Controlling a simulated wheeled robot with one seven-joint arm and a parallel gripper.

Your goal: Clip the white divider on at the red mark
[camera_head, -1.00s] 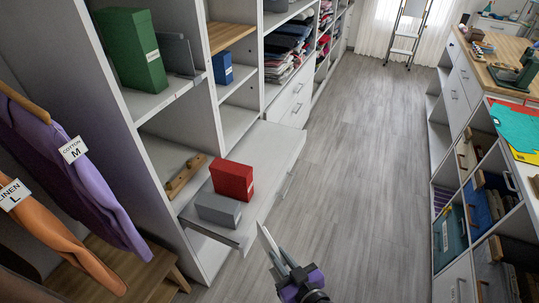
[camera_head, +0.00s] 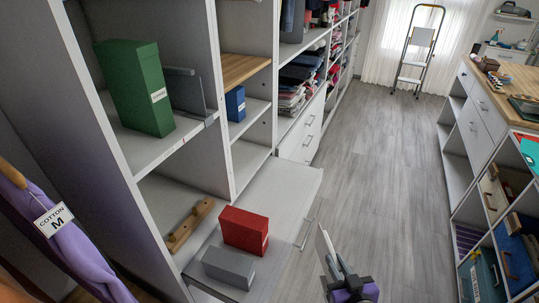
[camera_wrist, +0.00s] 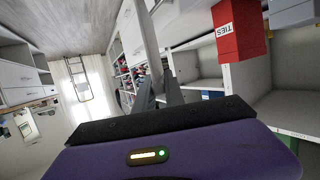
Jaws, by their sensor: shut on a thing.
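My gripper (camera_head: 338,272) is low in the middle of the head view, shut on the thin white divider (camera_head: 325,248). The divider stands up from the jaws, roughly upright and slightly tilted, in front of the pulled-out surface and clear of it. In the wrist view my gripper's dark fingers (camera_wrist: 160,92) point away; I cannot make out the divider clearly there. A grey upright divider (camera_head: 186,90) stands on the upper shelf (camera_head: 160,140) beside a green box (camera_head: 137,88).
A blue box (camera_head: 235,104) sits in the neighbouring cubby. Purple clothing (camera_head: 75,250) hangs at left. The aisle floor (camera_head: 375,170) is clear.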

